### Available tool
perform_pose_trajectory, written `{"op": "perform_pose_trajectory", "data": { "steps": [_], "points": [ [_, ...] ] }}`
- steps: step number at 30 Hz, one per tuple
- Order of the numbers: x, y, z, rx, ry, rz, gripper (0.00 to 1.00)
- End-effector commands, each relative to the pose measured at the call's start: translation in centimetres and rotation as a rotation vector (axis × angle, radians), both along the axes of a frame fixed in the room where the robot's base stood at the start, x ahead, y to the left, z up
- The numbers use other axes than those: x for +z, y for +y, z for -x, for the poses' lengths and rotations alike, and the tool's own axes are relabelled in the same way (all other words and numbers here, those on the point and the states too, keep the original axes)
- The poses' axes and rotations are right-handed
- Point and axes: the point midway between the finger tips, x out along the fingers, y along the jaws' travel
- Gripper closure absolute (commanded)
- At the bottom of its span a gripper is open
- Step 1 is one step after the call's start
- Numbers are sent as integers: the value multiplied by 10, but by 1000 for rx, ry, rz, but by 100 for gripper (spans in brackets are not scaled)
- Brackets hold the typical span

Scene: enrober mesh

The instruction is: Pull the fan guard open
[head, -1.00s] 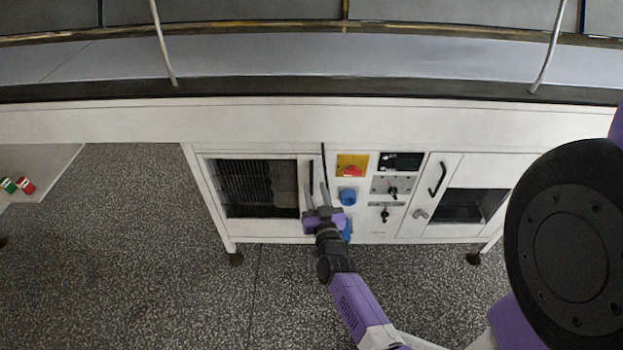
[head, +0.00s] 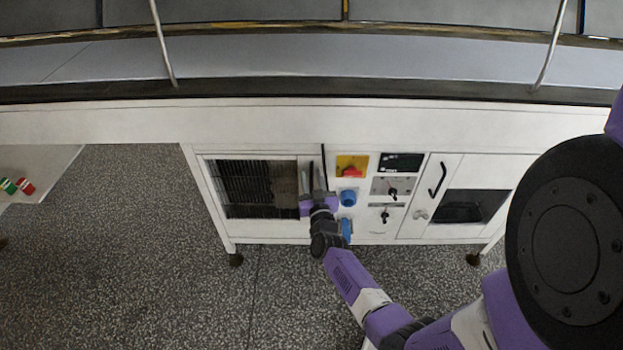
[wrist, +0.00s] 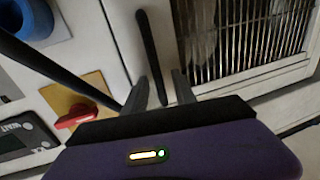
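The fan guard (head: 245,190), a dark grille in a white frame, sits flush in the left of the machine's front and looks shut. In the wrist view its grille (wrist: 255,40) is at the upper right. Its upright black bar handle (wrist: 149,50) stands on the white frame beside the grille. My gripper (wrist: 160,90) is open, with one finger on each side of the handle's lower end in the wrist view. I see a gap on both sides. In the head view my gripper (head: 319,188) hides the handle's lower part. How deep the fingers reach is unclear.
Right of the handle are a thin black upright rod or cable, a red knob on a yellow plate (head: 352,164), a blue round fitting (head: 348,197) and dark switches. A door with a black handle (head: 437,179) is further right. The speckled floor (head: 150,270) in front is clear.

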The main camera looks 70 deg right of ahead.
Motion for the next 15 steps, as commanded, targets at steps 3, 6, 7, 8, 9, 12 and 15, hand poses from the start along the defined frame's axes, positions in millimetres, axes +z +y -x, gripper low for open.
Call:
{"op": "perform_pose_trajectory", "data": {
  "steps": [3,6,7,8,9,12,15],
  "points": [
    [0,0,0,0,0,0,67],
    [0,0,0,0,0,0,83],
    [0,0,0,0,0,0,89],
    [0,0,0,0,0,0,95],
    [0,0,0,0,0,0,100],
    [0,0,0,0,0,0,100],
    [0,1,0,0,0,0,100]
  ]
}}
